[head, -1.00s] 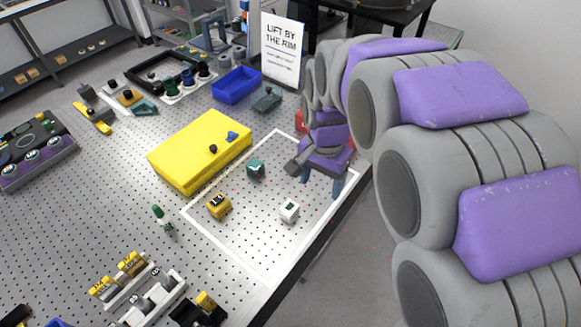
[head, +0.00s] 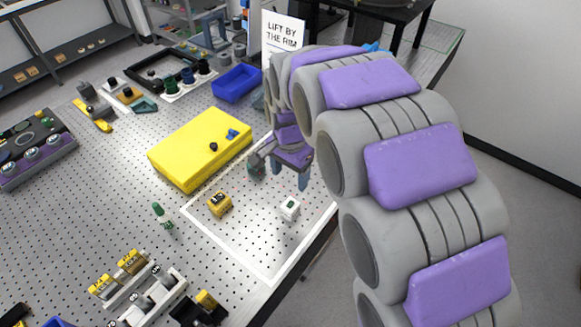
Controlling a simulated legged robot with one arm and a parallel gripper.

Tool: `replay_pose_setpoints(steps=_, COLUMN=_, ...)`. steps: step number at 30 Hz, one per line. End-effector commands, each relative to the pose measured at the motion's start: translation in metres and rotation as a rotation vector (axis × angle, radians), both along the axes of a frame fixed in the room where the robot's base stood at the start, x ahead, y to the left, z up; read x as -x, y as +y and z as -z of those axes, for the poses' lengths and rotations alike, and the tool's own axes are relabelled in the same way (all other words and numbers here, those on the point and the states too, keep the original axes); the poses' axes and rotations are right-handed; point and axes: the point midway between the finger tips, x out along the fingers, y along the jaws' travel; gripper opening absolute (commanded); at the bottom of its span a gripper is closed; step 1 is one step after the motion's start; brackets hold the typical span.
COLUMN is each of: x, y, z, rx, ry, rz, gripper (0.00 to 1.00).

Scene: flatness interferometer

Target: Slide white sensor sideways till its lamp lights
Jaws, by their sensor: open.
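The white sensor (head: 289,209) is a small white cube with a dark greenish patch on top. It sits on the perforated table inside the white outlined area, near the table's right edge. I cannot tell whether a lamp on it is lit. My gripper (head: 289,175) is open, with blue fingers pointing down. In the picture it is just above the white sensor, apart from it and holding nothing that I can see.
A yellow cube (head: 219,204) stands left of the white sensor. A large yellow block (head: 190,155) lies farther left with small parts on top. A blue bin (head: 237,84) and a sign (head: 283,32) stand at the back. The outlined area's front is clear.

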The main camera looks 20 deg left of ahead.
Motion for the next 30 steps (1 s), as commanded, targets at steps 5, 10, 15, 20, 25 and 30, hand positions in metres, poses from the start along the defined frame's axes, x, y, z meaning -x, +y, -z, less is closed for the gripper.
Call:
replay_pose_setpoints(steps=5, x=0.001, y=-0.002, z=0.035, rx=0.003, ry=0.004, rz=-0.001, gripper=0.72)
replay_pose_setpoints(steps=10, x=0.001, y=-0.002, z=0.066, rx=-0.001, ry=0.004, rz=-0.001, gripper=0.72)
replay_pose_setpoints(steps=15, x=0.002, y=-0.003, z=0.097, rx=0.002, ry=0.006, rz=-0.002, gripper=0.72)
replay_pose_setpoints(steps=20, x=0.002, y=-0.002, z=0.122, rx=0.002, ry=0.004, rz=-0.001, gripper=0.72)
replay_pose_setpoints(steps=25, x=0.001, y=-0.001, z=0.141, rx=0.000, ry=0.001, rz=-0.001, gripper=0.72)
replay_pose_setpoints(steps=30, x=0.001, y=-0.002, z=0.149, rx=0.000, ry=0.001, rz=-0.001, gripper=0.72)
